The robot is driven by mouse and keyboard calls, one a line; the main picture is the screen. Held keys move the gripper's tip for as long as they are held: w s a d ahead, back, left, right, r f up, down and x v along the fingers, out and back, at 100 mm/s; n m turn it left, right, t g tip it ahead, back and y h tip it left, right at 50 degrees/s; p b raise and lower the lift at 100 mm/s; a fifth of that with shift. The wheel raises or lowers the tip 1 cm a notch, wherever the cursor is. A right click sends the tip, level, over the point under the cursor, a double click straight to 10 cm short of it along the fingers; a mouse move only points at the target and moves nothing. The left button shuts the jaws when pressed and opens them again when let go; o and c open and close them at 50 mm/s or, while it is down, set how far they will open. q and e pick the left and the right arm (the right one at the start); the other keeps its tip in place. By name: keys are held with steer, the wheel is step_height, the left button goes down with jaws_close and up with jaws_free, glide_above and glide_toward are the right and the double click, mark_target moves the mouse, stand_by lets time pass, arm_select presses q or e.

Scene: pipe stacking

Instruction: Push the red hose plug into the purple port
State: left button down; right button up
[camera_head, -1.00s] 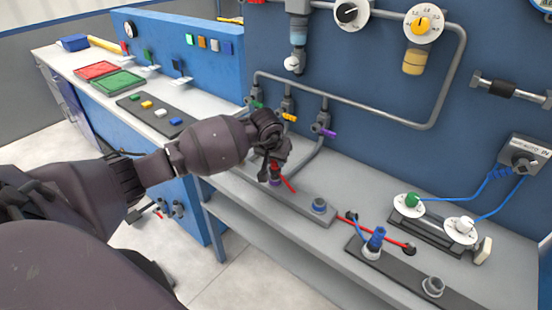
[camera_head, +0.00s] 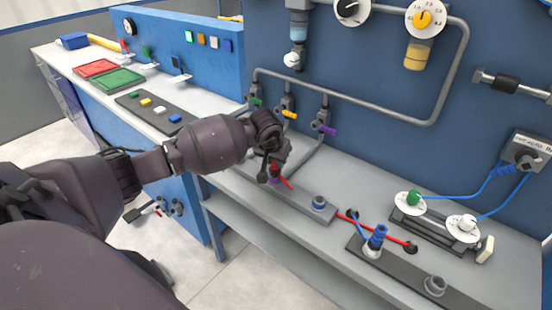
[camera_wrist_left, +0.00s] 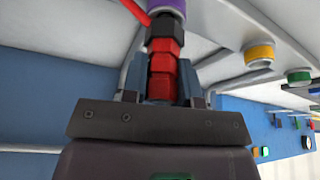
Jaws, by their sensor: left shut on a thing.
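The red hose plug (camera_wrist_left: 162,75) stands between my left gripper's fingers in the left wrist view. Its dark collar meets the purple port (camera_wrist_left: 168,8) at the top edge; how deep it sits I cannot tell. In the head view my left gripper (camera_head: 274,166) is shut on the plug just above the purple port (camera_head: 275,181), which is mostly hidden behind the gripper. The red hose (camera_wrist_left: 135,12) leaves the plug beside the port. My right gripper is not in view.
Pipes with a purple valve handle (camera_head: 327,129) rise behind the gripper. The white shelf (camera_head: 460,270) has clear patches.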

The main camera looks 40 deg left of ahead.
arm_select(q)
steer(key=shift+f, duration=0.35)
steer(key=c, duration=0.8)
jaws_free()
steer(key=v, duration=1.1)
steer(key=shift+w, duration=0.1)
